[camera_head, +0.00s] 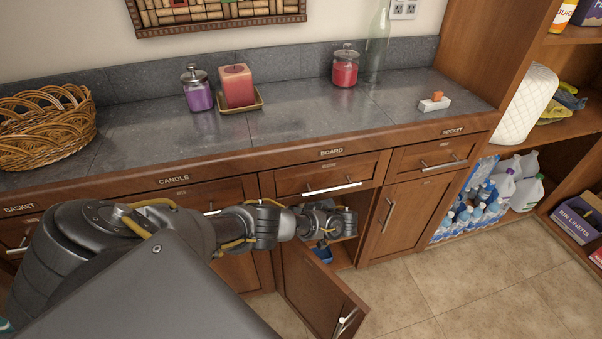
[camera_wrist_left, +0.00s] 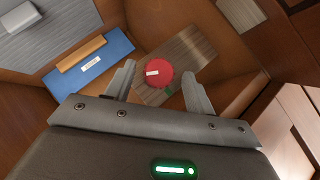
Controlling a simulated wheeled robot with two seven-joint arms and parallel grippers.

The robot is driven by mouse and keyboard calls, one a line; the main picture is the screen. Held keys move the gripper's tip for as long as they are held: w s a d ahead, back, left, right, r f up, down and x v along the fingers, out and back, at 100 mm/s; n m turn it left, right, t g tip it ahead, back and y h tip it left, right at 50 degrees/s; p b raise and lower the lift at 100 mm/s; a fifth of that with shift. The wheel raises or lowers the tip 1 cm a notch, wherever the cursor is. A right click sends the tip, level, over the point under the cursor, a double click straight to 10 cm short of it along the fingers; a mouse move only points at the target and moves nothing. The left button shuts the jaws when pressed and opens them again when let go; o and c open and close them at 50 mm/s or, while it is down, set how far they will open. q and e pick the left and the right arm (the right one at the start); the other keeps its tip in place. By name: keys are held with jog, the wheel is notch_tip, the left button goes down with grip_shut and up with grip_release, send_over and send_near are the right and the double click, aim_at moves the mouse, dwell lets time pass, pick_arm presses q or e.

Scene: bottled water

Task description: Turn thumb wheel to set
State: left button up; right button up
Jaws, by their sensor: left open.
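A red round thumb wheel (camera_wrist_left: 159,73) with a white mark shows in the left wrist view, on a wooden block (camera_wrist_left: 185,55) inside a brown cabinet. A small green mark (camera_wrist_left: 169,90) lies at the wheel's lower right edge. My left gripper (camera_wrist_left: 159,69) is open, with one finger on each side of the wheel in the picture. I cannot tell whether the fingers touch it. In the head view my left gripper (camera_head: 335,222) reaches to the open cabinet below the counter, and the wheel is hidden there. My right gripper is not in view.
A blue item (camera_wrist_left: 88,66) with a wooden strip and label lies beside the block. The open cabinet door (camera_head: 312,290) hangs below my arm. The counter (camera_head: 300,115) holds a basket (camera_head: 45,128), a candle (camera_head: 237,86) and jars. Bottles (camera_head: 485,200) stand lower right.

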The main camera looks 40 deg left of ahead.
pick_arm(q)
jog(key=v, duration=1)
jog(key=shift+d+r+p, duration=0.25)
jog(key=shift+d+p, duration=0.05)
jog(key=shift+p, duration=0.1)
jog(key=shift+w, duration=0.1)
